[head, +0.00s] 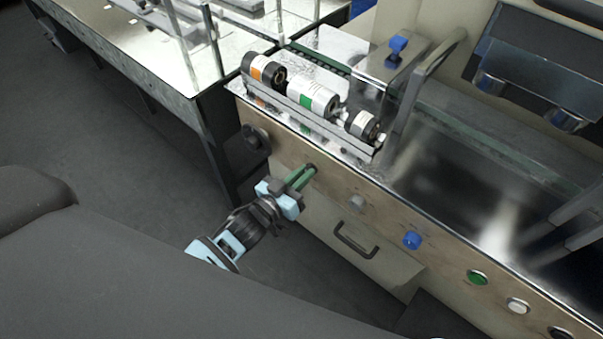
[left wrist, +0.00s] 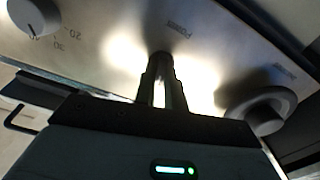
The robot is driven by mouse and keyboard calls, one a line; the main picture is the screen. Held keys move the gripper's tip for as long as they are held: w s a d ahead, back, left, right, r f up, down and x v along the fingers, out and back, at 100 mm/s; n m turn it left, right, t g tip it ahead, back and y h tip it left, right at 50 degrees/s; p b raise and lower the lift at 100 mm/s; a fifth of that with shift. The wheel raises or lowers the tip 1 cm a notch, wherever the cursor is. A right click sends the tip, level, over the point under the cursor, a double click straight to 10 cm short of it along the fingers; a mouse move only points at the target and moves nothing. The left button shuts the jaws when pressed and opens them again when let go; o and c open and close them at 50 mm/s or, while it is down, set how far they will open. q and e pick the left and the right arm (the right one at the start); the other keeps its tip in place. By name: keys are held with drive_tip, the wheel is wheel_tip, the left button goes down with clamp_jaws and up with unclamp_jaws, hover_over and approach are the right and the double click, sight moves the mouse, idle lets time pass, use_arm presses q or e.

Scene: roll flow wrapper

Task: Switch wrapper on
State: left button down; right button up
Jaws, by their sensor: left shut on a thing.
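The wrapper's front panel (head: 385,222) runs diagonally across the head view. My left gripper (head: 308,172) is at its left part, fingertips against the panel between a black round knob (head: 255,137) and a grey dial (head: 357,203). In the left wrist view the gripper (left wrist: 161,62) is shut on a small dark switch. The fingers hide most of this switch, and its position cannot be told. A small printed label (left wrist: 178,29) is beside it, too blurred to read surely. My right gripper is not in view.
Right along the panel are a blue knob (head: 412,240), a green button (head: 477,277) and a white button (head: 517,305). A drawer handle (head: 356,240) sticks out below. Rolls (head: 313,97) lie in a rack above. A metal table (head: 150,60) stands at left.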

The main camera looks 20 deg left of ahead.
use_arm(q)
drive_tip(key=shift+s+d+m, duration=0.1)
drive_tip(key=shift+m, duration=1.95)
drive_tip(key=shift+d+m, duration=0.1)
drive_tip(key=shift+m, duration=1.95)
drive_tip(key=c, duration=1.5)
unclamp_jaws()
drive_tip(key=shift+o, duration=0.2)
drive_tip(key=v, duration=0.8)
